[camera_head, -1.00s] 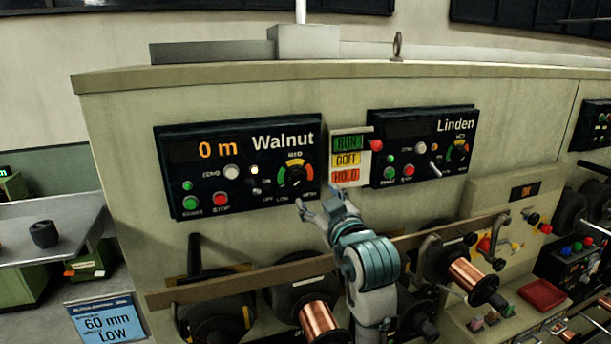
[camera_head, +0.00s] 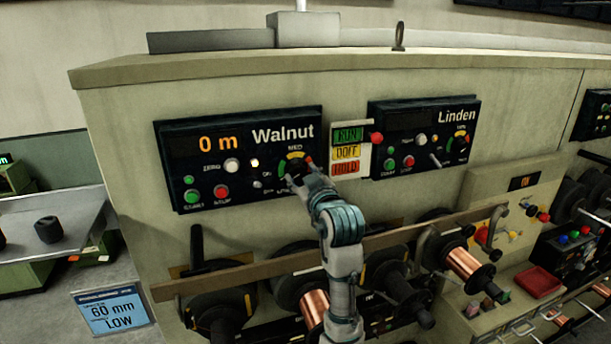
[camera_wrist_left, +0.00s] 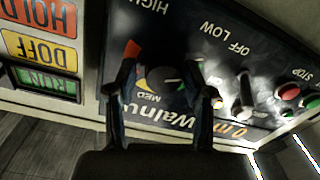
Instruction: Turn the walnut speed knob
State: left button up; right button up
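The walnut speed knob (camera_head: 294,165) is a dark round dial on the Walnut panel (camera_head: 190,170), ringed by coloured arcs. My left gripper (camera_head: 299,176) is at the knob and covers its lower part in the head view. In the left wrist view the knob (camera_wrist_left: 164,80) lies between the two fingers of the gripper (camera_wrist_left: 163,70), which are spread apart, one on each side. I cannot tell whether they touch it. A pale mark on the knob points right in that view, towards the green arc. My right gripper is not in view.
The panel has a toggle switch (camera_wrist_left: 243,92), a green button (camera_head: 193,196) and a red button (camera_head: 221,191) beside the knob. A RUN/DOFF/HOLD sign (camera_head: 346,152) and the Linden panel (camera_head: 425,120) are to the right. A rail (camera_head: 400,243) and copper spools (camera_head: 314,307) lie below.

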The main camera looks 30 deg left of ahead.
pick_arm(q)
jog(key=shift+s+r, duration=0.15)
jog(key=shift+r, duration=0.1)
jog(key=shift+c, duration=1.3)
jog(key=shift+s+a, duration=0.1)
jog(key=shift+a, duration=0.3)
jog(key=shift+w+f, duration=0.1)
jog(key=shift+w, duration=0.1)
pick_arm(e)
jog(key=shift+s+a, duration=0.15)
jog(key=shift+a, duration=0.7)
pick_arm(q)
jog(key=shift+m, duration=0.3)
